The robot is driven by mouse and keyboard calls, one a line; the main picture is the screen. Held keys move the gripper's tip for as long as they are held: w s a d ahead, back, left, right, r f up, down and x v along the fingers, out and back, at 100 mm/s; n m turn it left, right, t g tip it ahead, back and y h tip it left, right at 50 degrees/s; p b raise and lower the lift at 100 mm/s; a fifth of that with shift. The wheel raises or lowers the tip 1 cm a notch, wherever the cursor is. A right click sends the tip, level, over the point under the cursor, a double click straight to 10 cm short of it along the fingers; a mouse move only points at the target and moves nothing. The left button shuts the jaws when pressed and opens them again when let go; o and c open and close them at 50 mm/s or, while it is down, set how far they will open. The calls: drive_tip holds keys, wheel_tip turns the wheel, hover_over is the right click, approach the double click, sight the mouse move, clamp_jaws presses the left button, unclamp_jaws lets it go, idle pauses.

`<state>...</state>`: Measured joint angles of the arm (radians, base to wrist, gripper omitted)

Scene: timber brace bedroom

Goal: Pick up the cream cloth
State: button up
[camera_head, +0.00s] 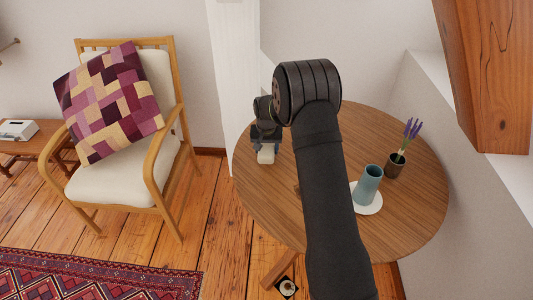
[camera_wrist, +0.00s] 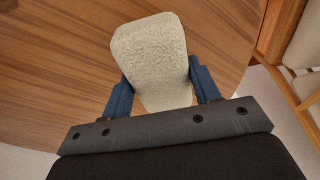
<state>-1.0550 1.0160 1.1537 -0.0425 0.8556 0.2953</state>
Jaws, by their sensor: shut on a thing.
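The cream cloth (camera_wrist: 151,58) is a pale, fuzzy, folded piece in the wrist view, between the two blue fingers of my gripper (camera_wrist: 158,88). The gripper is shut on it, one finger at each side. In the head view the cloth (camera_head: 266,156) shows as a small pale block below my gripper (camera_head: 266,146), near the left edge of the round wooden table (camera_head: 405,230). I cannot tell whether the cloth touches the tabletop or is just above it.
A blue-grey cup (camera_head: 368,185) stands on a white saucer (camera_head: 372,208) right of my arm. A dark pot (camera_head: 396,166) with lavender (camera_head: 410,135) is beyond it. A wooden chair (camera_head: 175,125) with a patchwork cushion (camera_head: 110,102) stands left. A timber brace (camera_head: 490,70) slants at upper right.

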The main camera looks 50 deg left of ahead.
drive_tip(key=w+d+r, duration=0.5)
drive_tip(key=d+r, duration=0.3)
drive_tip(key=d, duration=0.2)
drive_tip(key=shift+w+d, duration=0.2)
